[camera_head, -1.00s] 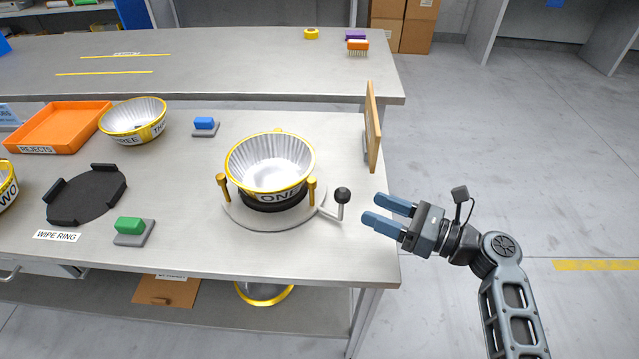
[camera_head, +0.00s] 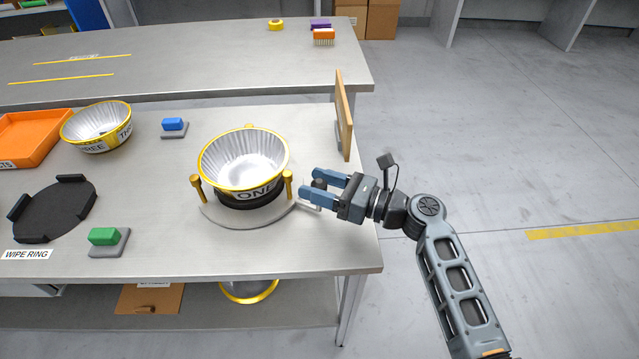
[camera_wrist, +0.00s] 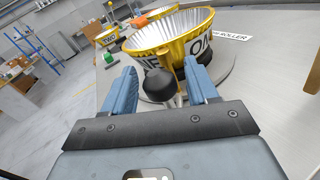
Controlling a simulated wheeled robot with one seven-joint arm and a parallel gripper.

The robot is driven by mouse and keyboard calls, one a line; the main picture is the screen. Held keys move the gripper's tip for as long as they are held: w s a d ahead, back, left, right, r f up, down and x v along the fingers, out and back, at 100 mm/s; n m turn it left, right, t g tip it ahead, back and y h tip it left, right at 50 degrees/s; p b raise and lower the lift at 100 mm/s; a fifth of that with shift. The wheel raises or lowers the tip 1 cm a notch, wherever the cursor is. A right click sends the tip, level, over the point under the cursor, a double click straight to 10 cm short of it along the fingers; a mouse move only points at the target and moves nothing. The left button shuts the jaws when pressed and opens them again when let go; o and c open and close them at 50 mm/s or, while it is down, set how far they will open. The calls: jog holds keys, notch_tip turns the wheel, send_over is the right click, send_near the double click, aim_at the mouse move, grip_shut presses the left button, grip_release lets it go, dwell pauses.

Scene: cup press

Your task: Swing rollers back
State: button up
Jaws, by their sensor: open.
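The bowl marked ONE (camera_head: 243,160) sits upright on a black base on a round grey plate (camera_head: 222,218). Yellow rollers stand against its rim: one at the front left (camera_head: 196,188), one at the front right (camera_head: 288,184) and one at the back (camera_head: 249,127). A lever with a black ball knob (camera_wrist: 159,84) sticks out from the plate's right side. My gripper (camera_head: 320,184) is open, with its fingers on either side of the knob. In the wrist view the knob is between the blue fingers, with a gap at the left; contact at the right cannot be told.
An upright wooden board (camera_head: 344,115) stands at the table's right edge, behind my gripper. Blue (camera_head: 174,125) and green (camera_head: 104,236) blocks sit on grey bases. Bowl THREE (camera_head: 97,128), the orange tray (camera_head: 33,135) and a black ring (camera_head: 55,208) are to the left.

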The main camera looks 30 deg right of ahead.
grip_shut()
dwell(0.3)
dwell(0.3)
